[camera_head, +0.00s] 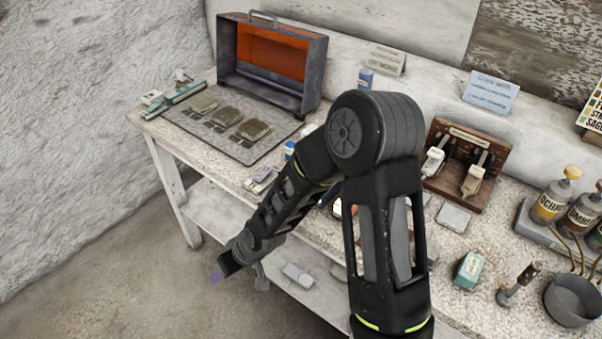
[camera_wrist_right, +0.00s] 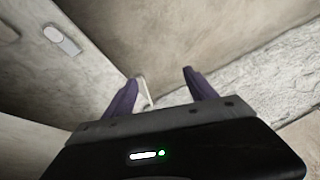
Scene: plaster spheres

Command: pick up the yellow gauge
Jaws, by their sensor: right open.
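I cannot make out a yellow gauge for certain in either view. My right arm crosses the middle of the head view and hides part of the table. My right gripper (camera_head: 238,278) hangs out past the table's front edge, above the floor. In the right wrist view the right gripper (camera_wrist_right: 160,80) is open, with its two purple fingers apart and nothing held between them. My left gripper is not in view.
The table (camera_head: 450,245) carries a grey case with an orange interior (camera_head: 270,48), a dark mat (camera_head: 185,118) with several blocks, a wooden rack (camera_head: 468,140), a teal box (camera_head: 469,268) and bottles (camera_head: 549,200). A lower shelf (camera_head: 215,210) holds a small pale object (camera_head: 298,275).

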